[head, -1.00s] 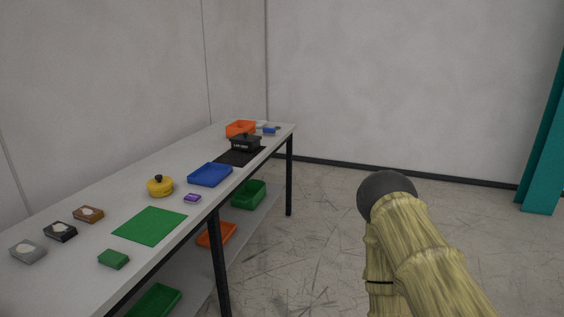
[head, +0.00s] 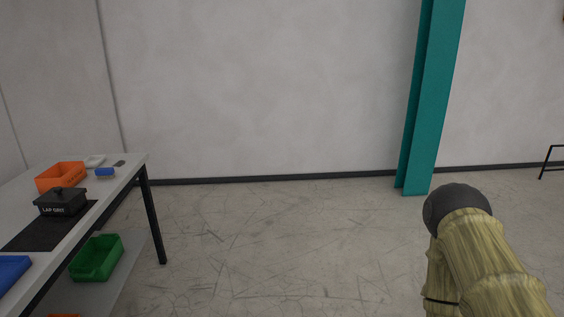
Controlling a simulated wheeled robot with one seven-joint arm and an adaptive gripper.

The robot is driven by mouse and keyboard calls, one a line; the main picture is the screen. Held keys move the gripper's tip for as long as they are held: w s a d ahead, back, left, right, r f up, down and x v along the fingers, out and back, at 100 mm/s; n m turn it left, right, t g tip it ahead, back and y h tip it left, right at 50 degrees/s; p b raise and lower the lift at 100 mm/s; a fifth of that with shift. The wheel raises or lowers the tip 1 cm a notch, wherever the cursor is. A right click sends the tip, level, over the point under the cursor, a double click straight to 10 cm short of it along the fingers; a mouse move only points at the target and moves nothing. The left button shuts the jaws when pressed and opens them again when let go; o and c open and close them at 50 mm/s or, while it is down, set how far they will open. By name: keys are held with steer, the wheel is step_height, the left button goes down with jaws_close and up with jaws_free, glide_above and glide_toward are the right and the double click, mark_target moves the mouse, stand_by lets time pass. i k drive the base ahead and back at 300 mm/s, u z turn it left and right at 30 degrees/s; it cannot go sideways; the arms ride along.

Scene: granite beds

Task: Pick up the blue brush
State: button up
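A small blue block-shaped item (head: 104,172), which looks like the blue brush, lies on the far end of the long table (head: 130,162) at the left of the head view. It sits just right of an orange bin. It is too small to make out bristles. My arm shows at the lower right, well away from the table and over the floor. My gripper's fingers are not visible.
A green bin (head: 97,258) sits on the lower shelf. A teal column (head: 430,100) stands right. The floor between is clear.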

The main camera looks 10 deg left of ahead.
mark_target(108, 173)
steer(key=z, duration=0.05)
steer(key=i, duration=1.7)
steer(key=u, duration=0.65)
steer(key=i, duration=1.2)
steer(key=u, duration=1.65)
steer(key=i, duration=0.65)
steer(key=u, duration=0.55)
